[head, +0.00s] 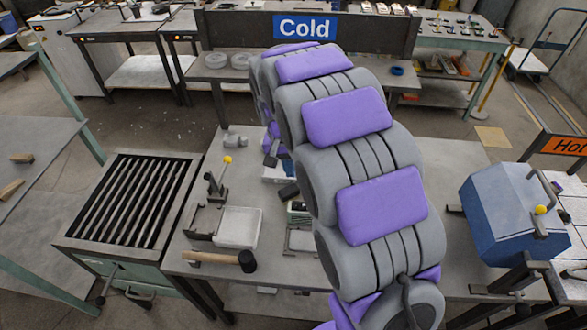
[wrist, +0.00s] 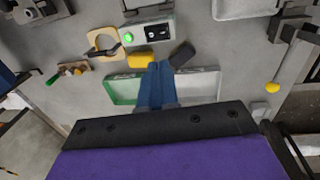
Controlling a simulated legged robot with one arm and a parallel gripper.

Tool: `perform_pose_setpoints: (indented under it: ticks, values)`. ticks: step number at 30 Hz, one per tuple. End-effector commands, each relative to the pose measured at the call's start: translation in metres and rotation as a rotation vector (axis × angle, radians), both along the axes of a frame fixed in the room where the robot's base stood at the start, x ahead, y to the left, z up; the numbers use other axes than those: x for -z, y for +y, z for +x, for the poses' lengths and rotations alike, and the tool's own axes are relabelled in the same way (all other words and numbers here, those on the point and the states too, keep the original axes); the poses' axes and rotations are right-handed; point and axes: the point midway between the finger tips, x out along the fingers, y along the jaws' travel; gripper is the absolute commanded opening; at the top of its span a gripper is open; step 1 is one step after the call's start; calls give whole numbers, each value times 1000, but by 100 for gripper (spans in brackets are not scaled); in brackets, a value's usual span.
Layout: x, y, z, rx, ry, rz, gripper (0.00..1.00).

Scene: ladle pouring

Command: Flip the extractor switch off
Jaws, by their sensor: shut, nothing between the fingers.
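In the wrist view a grey control box (wrist: 148,36) carries a glowing green lamp (wrist: 128,38) and a black switch panel (wrist: 158,32). I take this to be the extractor switch; its on or off position is too small to tell. My gripper (wrist: 160,68) has its blue fingers shut together and empty. The fingertips appear just below the box in the picture, close to a yellow block and a black cylinder; I cannot tell whether they touch anything. In the head view my arm hides the gripper and much of the bench middle.
In the wrist view, a yellow block (wrist: 140,61), a black cylinder (wrist: 183,54) and a pale tray (wrist: 205,85) lie near the fingers. A yellow-knobbed lever (head: 227,160), mallet (head: 243,262) and slatted grate (head: 130,200) stand left; a blue box (head: 505,215) is at right.

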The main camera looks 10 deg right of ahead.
Motion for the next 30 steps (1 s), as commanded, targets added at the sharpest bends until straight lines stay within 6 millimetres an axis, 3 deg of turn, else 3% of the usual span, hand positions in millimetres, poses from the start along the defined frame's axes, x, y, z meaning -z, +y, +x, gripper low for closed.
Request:
perform_pose_setpoints:
  ticks: [8, 16, 30]
  values:
    - [-1, -5, 0, -1, -1, 5, 0]
    - [-2, -28, -1, -1, -2, 15, 0]
    - [-2, -27, -1, -1, -1, 6, 0]
